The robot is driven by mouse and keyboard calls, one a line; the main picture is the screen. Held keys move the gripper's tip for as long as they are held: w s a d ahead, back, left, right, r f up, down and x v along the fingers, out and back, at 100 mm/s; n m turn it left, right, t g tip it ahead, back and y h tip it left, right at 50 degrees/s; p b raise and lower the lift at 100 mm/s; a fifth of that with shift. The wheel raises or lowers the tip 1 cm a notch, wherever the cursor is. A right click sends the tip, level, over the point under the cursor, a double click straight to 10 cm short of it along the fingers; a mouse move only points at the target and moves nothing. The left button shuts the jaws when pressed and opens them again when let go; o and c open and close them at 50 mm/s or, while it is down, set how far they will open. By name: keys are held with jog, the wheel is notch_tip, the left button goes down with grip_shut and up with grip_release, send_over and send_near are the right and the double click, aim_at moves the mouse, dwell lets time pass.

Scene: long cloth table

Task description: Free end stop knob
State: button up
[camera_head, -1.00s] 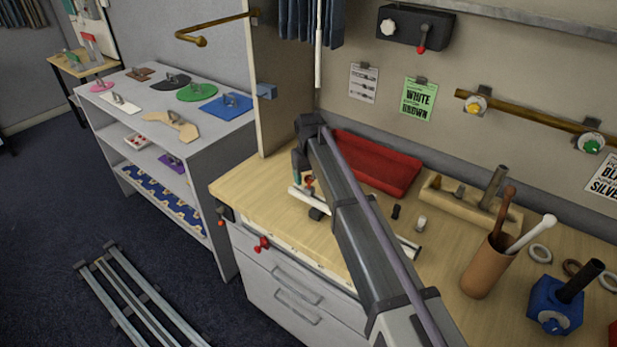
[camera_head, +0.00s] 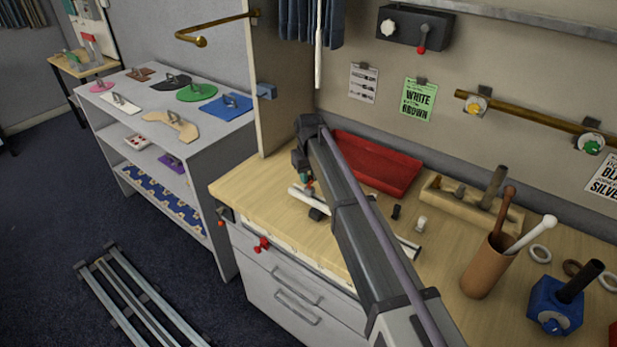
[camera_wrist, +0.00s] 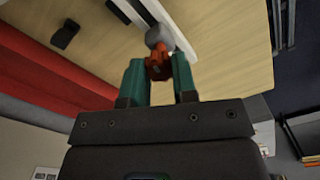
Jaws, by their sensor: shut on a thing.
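The end stop knob is small and orange-red; it shows in the wrist view (camera_wrist: 158,70) between my gripper's (camera_wrist: 160,66) two teal fingers, which are shut on it. A grey rounded piece (camera_wrist: 158,37) is just beyond the knob, against a white rail (camera_wrist: 180,25). In the head view my gripper (camera_head: 306,181) is low over the wooden bench top at the left end of the white rail (camera_head: 297,196). My arm hides the middle of the rail; its right end shows past the arm. How far the knob is turned cannot be seen.
A red tray (camera_head: 375,165) lies behind my arm. A small dark block (camera_head: 396,212) and a white piece (camera_head: 421,223) stand right of it. A wooden tool holder (camera_head: 440,190) and a brown cup (camera_head: 482,268) are farther right. The bench's left corner is clear.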

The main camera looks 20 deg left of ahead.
jog(key=n, duration=0.6)
jog(key=shift+n, duration=0.4)
jog(key=n, duration=0.4)
jog(key=shift+n, duration=0.4)
jog(key=n, duration=1)
jog(key=shift+n, duration=0.4)
jog(key=o, duration=1.7)
notch_tip(320, 180, up, 8)
jog(key=p, duration=0.8)
jog(key=shift+r, duration=0.15)
